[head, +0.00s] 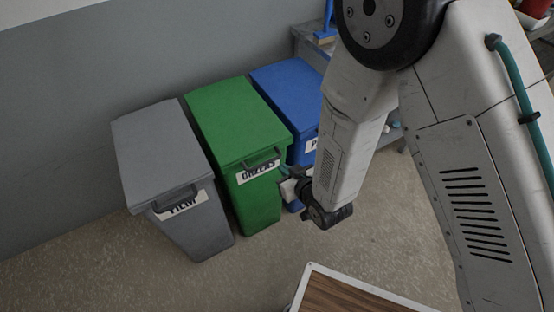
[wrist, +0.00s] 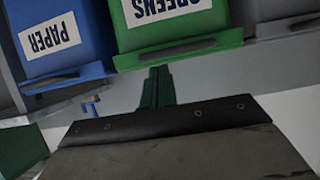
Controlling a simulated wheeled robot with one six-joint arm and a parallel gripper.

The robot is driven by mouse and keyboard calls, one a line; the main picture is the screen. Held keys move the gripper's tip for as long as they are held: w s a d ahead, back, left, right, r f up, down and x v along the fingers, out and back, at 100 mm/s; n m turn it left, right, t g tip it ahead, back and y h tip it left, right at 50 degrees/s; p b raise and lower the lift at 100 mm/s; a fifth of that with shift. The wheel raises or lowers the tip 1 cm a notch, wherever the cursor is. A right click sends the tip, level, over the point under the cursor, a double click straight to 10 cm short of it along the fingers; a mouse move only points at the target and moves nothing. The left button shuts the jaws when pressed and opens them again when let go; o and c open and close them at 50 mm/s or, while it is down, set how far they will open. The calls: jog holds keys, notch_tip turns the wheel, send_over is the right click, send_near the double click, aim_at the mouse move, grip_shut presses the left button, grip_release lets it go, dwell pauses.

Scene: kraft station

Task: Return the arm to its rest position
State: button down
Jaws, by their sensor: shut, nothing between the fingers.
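My arm reaches down across the right half of the head view. Its end, with my gripper (head: 285,175), hangs in front of the gap between the green bin (head: 232,110) and the blue bin (head: 288,88). In the wrist view my gripper (wrist: 158,72) shows as narrow dark green fingers, shut together and empty. They point toward the green bin (wrist: 180,50), whose label reads GREENS. I cannot tell whether the fingertips touch it.
A grey bin (head: 160,145) labelled FILM stands left of the green one. All three lids look closed. The blue bin's PAPER label shows in the wrist view (wrist: 53,45). A wood-grain surface with a pale rim (head: 345,295) is at the bottom. Floor (head: 120,270) is clear at left.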

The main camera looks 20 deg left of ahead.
jog(key=shift+s+d+f, duration=0.65)
jog(key=shift+d, duration=0.25)
jog(key=shift+s+d+f, duration=0.6)
jog(key=shift+s+d, duration=0.05)
jog(key=shift+d, duration=0.2)
